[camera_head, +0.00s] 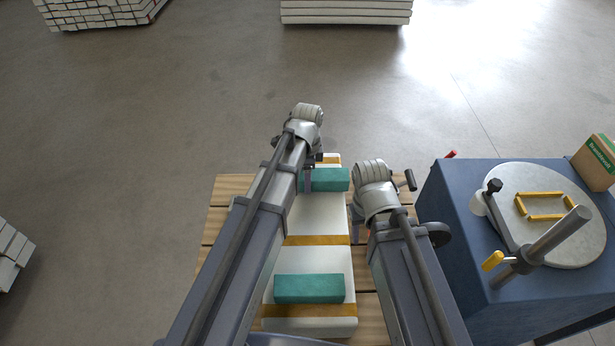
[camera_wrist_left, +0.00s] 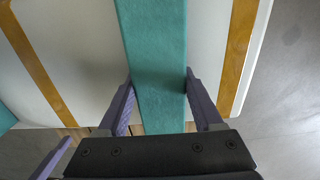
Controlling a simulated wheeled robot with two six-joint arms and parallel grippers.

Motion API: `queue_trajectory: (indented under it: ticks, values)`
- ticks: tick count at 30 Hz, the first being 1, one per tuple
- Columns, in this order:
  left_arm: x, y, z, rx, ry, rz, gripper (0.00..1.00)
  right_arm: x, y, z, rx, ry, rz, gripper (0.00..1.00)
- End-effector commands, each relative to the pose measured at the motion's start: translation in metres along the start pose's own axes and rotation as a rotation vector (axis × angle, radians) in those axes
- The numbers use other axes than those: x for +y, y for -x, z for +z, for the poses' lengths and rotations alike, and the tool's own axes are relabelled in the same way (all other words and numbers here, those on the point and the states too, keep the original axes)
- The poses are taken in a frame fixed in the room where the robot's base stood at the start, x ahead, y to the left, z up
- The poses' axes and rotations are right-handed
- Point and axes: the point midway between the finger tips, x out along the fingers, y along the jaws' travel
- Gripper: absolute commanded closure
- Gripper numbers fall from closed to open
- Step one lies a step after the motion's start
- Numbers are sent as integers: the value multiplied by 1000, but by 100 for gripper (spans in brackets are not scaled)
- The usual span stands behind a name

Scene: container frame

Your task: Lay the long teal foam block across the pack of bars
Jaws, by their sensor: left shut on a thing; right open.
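The pack of bars (camera_head: 318,262) is a long white bundle with mustard-yellow straps. My left gripper (camera_head: 307,178) is shut on a long teal foam block (camera_head: 330,180), at the pack's far end. In the left wrist view this block (camera_wrist_left: 150,35) runs crosswise between the two fingers, over the white pack (camera_wrist_left: 85,50). I cannot tell whether it touches the pack. A second teal block (camera_head: 309,289) lies across the pack's near end; its edge shows in the left wrist view (camera_wrist_left: 6,117). My right gripper (camera_head: 356,222) is open beside the pack's right edge, its fingers mostly hidden by its wrist.
The pack lies on a slatted wooden pallet (camera_head: 230,205). At the right, a blue cabinet (camera_head: 458,215) carries a round grey turntable (camera_head: 560,240), a tilted post with a yellow handle, and a cardboard box (camera_head: 596,160). Other stacks stand at the back and far left.

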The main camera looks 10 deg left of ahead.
Motion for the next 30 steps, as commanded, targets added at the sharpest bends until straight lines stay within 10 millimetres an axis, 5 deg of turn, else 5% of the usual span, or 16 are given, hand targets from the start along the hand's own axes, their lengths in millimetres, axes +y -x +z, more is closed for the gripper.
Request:
queue_trajectory:
  ticks: [3, 4, 12, 23, 30]
  values:
    - [0, -3, 0, 0, 0, 0, 85, 0, -3, 0, 0, 0, 0, 50]
    - [0, -2, 0, 0, 0, 0, 30, 0, -2, 0, 0, 0, 0, 50]
    - [0, -2, 0, 0, 0, 0, 0, 0, -2, 0, 0, 0, 0, 50]
    - [0, 1, 0, 0, 0, 0, 0, 0, 1, 0, 0, 0, 0, 50]
    - [0, 21, 0, 0, 0, 0, 0, 2, 21, 1, 0, 0, 0, 50]
